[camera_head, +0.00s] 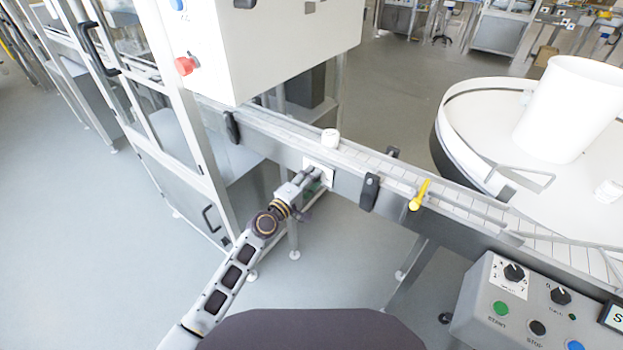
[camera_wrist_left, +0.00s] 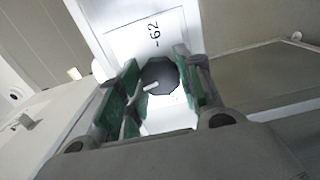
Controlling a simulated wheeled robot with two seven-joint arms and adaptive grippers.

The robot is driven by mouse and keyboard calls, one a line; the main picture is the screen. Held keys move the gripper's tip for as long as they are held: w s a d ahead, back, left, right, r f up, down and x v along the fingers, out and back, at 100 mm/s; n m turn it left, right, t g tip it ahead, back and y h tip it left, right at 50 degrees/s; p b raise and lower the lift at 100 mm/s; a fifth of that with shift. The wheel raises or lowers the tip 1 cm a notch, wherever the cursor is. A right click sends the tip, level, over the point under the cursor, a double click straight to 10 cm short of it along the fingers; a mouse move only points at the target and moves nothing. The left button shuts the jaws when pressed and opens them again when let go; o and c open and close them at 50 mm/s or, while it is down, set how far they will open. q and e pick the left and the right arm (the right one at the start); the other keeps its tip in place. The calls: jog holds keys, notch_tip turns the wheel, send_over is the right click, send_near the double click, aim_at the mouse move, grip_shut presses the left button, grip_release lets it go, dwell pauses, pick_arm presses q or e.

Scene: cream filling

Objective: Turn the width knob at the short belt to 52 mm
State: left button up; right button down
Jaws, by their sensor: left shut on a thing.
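The width knob is a dark round knob with a pale pointer line in the left wrist view (camera_wrist_left: 160,76). It sits on a white scale plate (camera_wrist_left: 112,28) on the side of the short belt (camera_head: 345,156). The mark "62" shows on the plate; other marks are hidden or unreadable. My left gripper (camera_head: 318,177) is at the plate in the head view, its fingers hiding the knob there. In the left wrist view its green-padded fingers (camera_wrist_left: 158,88) are shut on the knob, one on each side. My right gripper is not in view.
A yellow handle (camera_head: 419,195) and black clamps (camera_head: 369,192) are along the belt to the right. A control box (camera_head: 530,305) is at lower right, a white round table (camera_head: 480,115) behind it.

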pick_arm(q)
jog(key=shift+n, duration=0.6)
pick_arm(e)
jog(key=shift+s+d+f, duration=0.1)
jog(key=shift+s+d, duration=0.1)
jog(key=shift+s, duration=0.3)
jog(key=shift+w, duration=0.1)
pick_arm(q)
jog(key=o, duration=1)
jog(key=shift+a, duration=0.1)
jog(key=shift+o, duration=0.2)
jog(key=v, duration=1.2)
